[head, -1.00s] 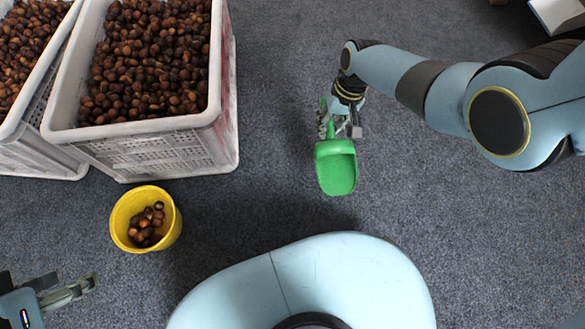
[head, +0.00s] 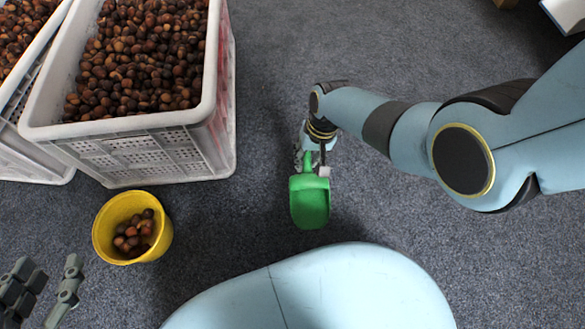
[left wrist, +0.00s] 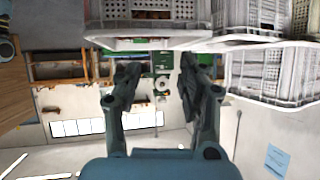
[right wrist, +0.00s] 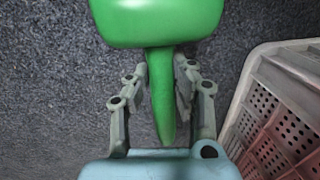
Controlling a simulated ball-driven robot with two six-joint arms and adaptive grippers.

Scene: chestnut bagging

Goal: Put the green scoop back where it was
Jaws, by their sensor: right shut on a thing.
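The green scoop (head: 309,203) is held in the air over the carpet, to the right of the chestnut crate. My right gripper (head: 312,168) is shut on its handle. In the right wrist view the scoop's handle (right wrist: 161,95) runs between the fingers, with the scoop's bowl (right wrist: 157,22) beyond the fingertips. My left gripper (head: 50,290) is at the lower left of the head view, near the yellow bucket. Its fingers are apart and empty, as the left wrist view also shows (left wrist: 158,75).
A white crate (head: 160,122) full of chestnuts stands at the upper left, with a second crate (head: 30,158) beside it. A yellow bucket (head: 103,232) holding several chestnuts stands in front. The carpet (head: 265,90) right of the crate is clear.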

